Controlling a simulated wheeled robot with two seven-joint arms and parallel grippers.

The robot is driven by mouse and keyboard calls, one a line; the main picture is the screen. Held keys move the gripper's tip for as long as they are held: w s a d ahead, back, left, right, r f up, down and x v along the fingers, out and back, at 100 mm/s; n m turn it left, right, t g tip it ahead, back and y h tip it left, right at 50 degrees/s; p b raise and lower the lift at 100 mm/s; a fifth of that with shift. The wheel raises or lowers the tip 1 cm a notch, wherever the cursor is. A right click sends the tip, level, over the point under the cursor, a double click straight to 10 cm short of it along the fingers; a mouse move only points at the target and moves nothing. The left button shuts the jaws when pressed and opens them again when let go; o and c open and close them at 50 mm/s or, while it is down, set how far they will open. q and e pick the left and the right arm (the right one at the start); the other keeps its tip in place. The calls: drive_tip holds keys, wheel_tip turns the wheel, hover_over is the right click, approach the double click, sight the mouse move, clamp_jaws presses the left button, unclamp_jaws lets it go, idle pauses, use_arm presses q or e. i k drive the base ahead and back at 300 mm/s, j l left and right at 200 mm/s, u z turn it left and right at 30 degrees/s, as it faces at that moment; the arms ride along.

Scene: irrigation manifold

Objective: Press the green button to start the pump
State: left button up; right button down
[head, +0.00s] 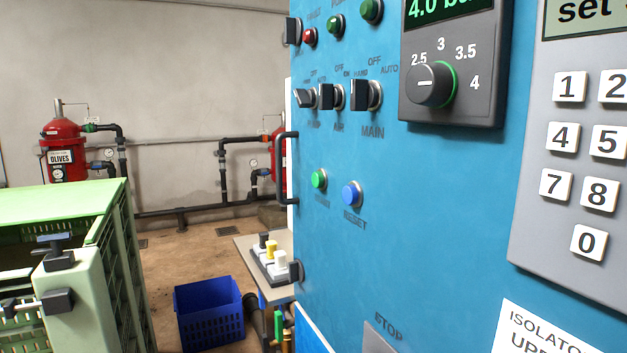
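The green button (318,179) is a small round push button in a metal collar on the blue control cabinet door (440,220). It stands out from the door, with a dark label below it that is too slanted to read surely. A blue button (351,194) labelled RESET sits just to its right and slightly lower. Nothing covers or touches the green button. Neither of my grippers shows in the head view.
Selector switches (368,95), lamps (371,11), a pressure dial (432,85) and a keypad (585,160) are on the cabinet. A door handle (284,168) juts out at its left edge. A green crate (120,265) and blue basket (208,313) stand left.

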sight(316, 178)
drive_tip(key=k+j, duration=0.1)
drive_tip(key=j, duration=0.35)
drive_tip(key=k+j, duration=0.1)
drive_tip(key=j, duration=0.8)
drive_tip(key=k+j, duration=0.15)
drive_tip(key=j, duration=0.35)
drive_tip(key=k+j, duration=0.1)
drive_tip(key=j, duration=0.35)
